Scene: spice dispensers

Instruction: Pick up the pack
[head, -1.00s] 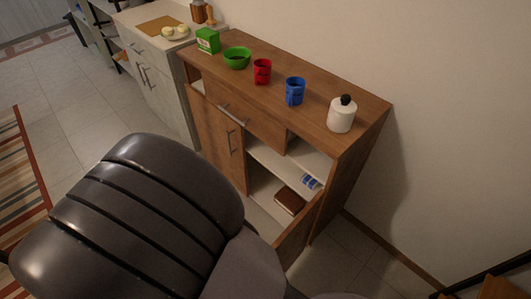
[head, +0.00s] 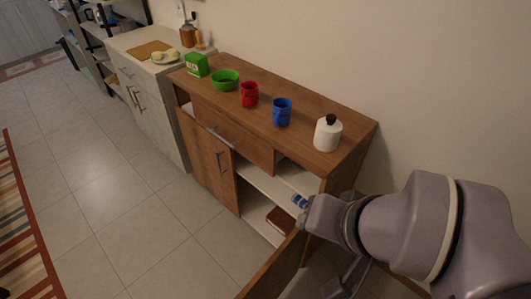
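A green box with a white label (head: 197,65), which looks like a pack, stands upright at the far left end of the wooden cabinet top (head: 350,150). A small blue and white item (head: 299,201) lies on the cabinet's open shelf, and a brown flat item (head: 279,220) lies in the compartment below it. I cannot tell for certain which one is the pack. The end of my arm with my gripper (head: 306,214) is in front of the cabinet's open right side, close to the blue and white item in the picture. Its fingers are not clear.
An open cabinet door (head: 272,272) juts out below my arm. The tiled floor (head: 130,220) at left is clear.

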